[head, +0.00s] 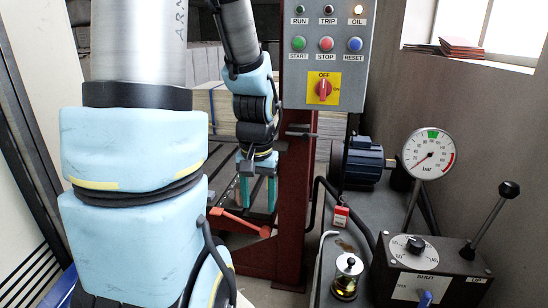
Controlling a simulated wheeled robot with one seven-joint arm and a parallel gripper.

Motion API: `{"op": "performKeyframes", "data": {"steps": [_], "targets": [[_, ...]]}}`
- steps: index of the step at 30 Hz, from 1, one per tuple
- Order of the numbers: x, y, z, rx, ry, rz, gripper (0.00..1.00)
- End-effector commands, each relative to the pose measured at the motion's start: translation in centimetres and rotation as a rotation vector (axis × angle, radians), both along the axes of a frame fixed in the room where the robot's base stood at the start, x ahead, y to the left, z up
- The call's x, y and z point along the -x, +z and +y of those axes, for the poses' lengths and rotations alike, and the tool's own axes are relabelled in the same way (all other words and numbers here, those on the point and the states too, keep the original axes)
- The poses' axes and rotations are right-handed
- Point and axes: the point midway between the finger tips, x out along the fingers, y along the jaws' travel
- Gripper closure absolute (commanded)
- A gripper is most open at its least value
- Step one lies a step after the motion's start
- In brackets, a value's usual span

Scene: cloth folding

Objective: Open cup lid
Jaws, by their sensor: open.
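My own arm covers much of the left side.
A control panel (299,75) on a red column (291,190) stands between my gripper and the cup. A gauge (429,153), a blue motor (365,160) and a black lever box (432,262) are to the right. An orange-red bar (240,222) lies below my gripper.

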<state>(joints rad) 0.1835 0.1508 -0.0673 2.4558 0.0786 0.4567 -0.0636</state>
Motion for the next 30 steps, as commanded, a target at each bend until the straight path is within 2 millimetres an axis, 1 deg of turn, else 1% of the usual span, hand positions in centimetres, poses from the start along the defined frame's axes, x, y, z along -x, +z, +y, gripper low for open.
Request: {"op": "performKeyframes", "data": {"steps": [1,3,4,6,11,14,17,19,25,26,27,29,30], "targets": [[0.7,0.7,1.5,0.011,0.050,-0.017,0.41],[1.5,1.2,2.9,0.024,0.101,-0.037,0.41],[1.8,1.3,3.4,0.028,0.117,-0.042,0.43],[2.3,1.6,4.1,0.036,0.145,-0.051,0.51],[2.4,1.6,4.2,0.037,0.143,-0.053,0.69],[2.0,1.3,3.3,0.024,0.037,-0.047,0.80],[1.2,0.6,1.3,-0.009,-0.216,-0.034,0.92],[0.5,-0.2,-0.7,-0.041,-0.465,-0.021,0.99],[-0.7,-2.9,-7.4,-0.149,-1.266,0.025,1.00],[-0.7,-3.4,-8.5,-0.165,-1.385,0.034,1.00],[-0.7,-4.0,-9.9,-0.188,-1.547,0.044,1.00],[-0.6,-5.0,-12.1,-0.222,-1.786,0.063,1.00],[-0.3,-5.7,-13.5,-0.246,-1.947,0.079,1.00]]}}
